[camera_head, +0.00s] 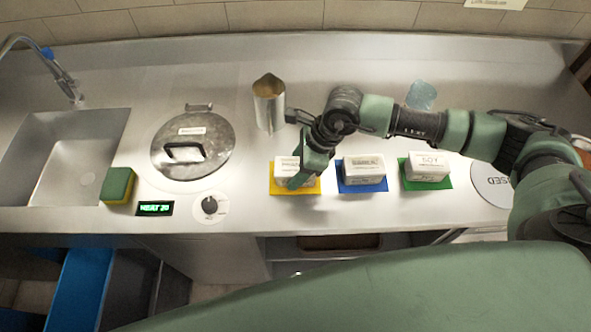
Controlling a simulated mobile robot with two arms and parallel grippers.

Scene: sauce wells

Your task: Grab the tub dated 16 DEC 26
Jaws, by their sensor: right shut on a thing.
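Three white tubs stand in a row on the counter. The left tub (287,164) is on a yellow mat (281,191), and its label is partly hidden by my right gripper. The middle tub (364,167) is on a blue mat (363,188). The right tub (428,167), whose label seems to read SOY, is on a green mat (440,186). I cannot read a date on any tub. My right gripper (298,181) reaches down at the left tub and is shut on it. I cannot tell whether this tub is raised off its mat. My left gripper is not in view.
A metal container (269,104) stands behind the left tub. A lidded round well (191,147), a sponge (118,185), a knob (209,206) and a sink (70,160) are to the left. A round plate marked USED (489,186) is at the right. Bare counter lies behind the sponge.

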